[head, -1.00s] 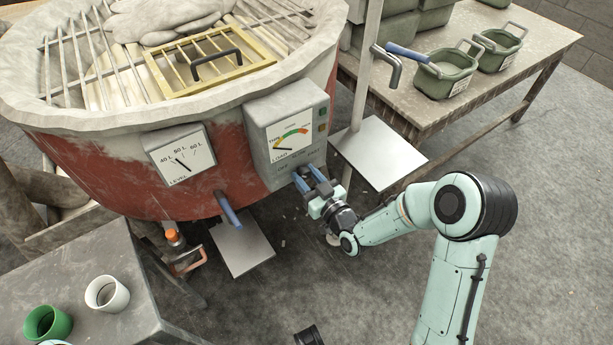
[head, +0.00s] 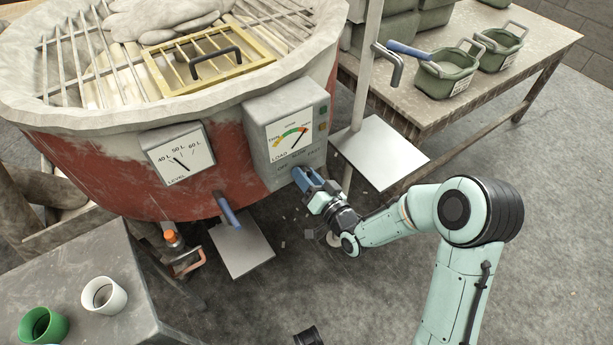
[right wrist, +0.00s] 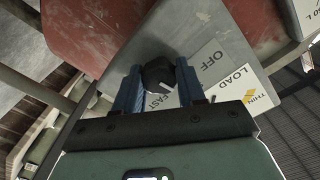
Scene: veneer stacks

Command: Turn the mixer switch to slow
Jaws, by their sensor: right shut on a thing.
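The mixer (head: 150,165) is a large red drum with a pale rim and a bar grate. Its grey control box (head: 290,125) has a load gauge with the needle up and to the right. My right gripper (head: 305,178) is at the box's lower front. In the right wrist view, its blue fingers (right wrist: 157,88) are shut on the black switch knob (right wrist: 158,72), one on each side. The knob carries a short white mark. My left gripper is not in view.
A second gauge (head: 180,157) for level and a blue-handled lever (head: 228,210) are on the drum's front. A grey plate (head: 380,152) and a post stand right of the box. A table (head: 455,115) with green buckets is behind. Cups stand on a grey bench (head: 130,300).

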